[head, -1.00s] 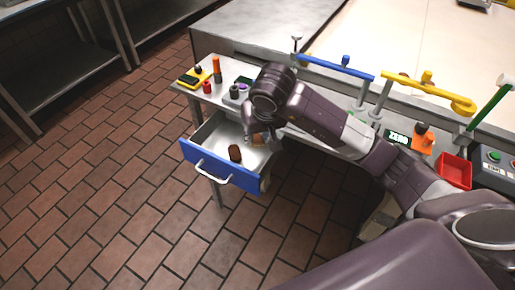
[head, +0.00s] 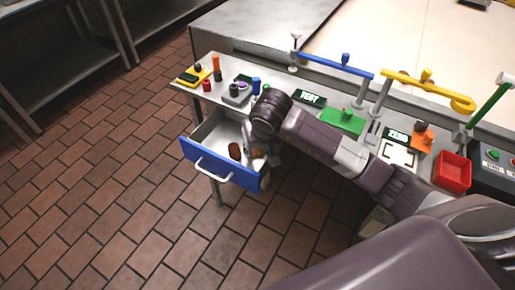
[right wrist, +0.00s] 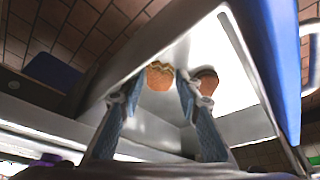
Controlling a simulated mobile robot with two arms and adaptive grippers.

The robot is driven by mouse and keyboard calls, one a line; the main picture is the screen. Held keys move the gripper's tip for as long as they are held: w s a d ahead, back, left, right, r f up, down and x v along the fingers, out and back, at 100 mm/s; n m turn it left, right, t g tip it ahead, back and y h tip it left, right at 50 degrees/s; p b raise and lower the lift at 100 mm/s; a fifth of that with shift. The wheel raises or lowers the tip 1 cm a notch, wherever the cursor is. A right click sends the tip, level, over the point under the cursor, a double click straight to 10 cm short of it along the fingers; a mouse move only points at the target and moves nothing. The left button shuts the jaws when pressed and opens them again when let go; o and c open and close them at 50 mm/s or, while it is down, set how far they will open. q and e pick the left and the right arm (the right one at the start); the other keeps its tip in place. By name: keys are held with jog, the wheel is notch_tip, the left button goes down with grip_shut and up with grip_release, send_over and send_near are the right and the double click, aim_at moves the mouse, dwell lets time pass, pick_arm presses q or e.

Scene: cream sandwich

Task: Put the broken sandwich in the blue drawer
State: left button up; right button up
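The blue drawer (head: 224,167) is pulled open below the left end of the table. One dark brown sandwich piece (head: 235,151) lies on the drawer's floor; it shows in the right wrist view (right wrist: 207,82) just right of the fingers. My right gripper (head: 260,152) is down at the drawer's right side. In the right wrist view, its two fingers (right wrist: 162,75) are at either side of a tan sandwich piece (right wrist: 160,77) and seem to touch it. Whether this piece touches the drawer floor is hidden. My left gripper is not in view.
The table (head: 295,85) carries a yellow pad (head: 192,75), a green plate (head: 343,121), a red bin (head: 452,172) and blue and yellow barriers. My right arm reaches across its front edge. Open tiled floor (head: 110,190) lies left of the drawer.

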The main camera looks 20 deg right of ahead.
jog(key=shift+r, duration=0.1)
jog(key=shift+r+p, duration=0.2)
jog(key=shift+p, duration=0.15)
jog(key=b+v, duration=0.1)
jog(key=v, duration=1)
jog(key=shift+s+r, duration=0.25)
jog(key=shift+r, duration=0.05)
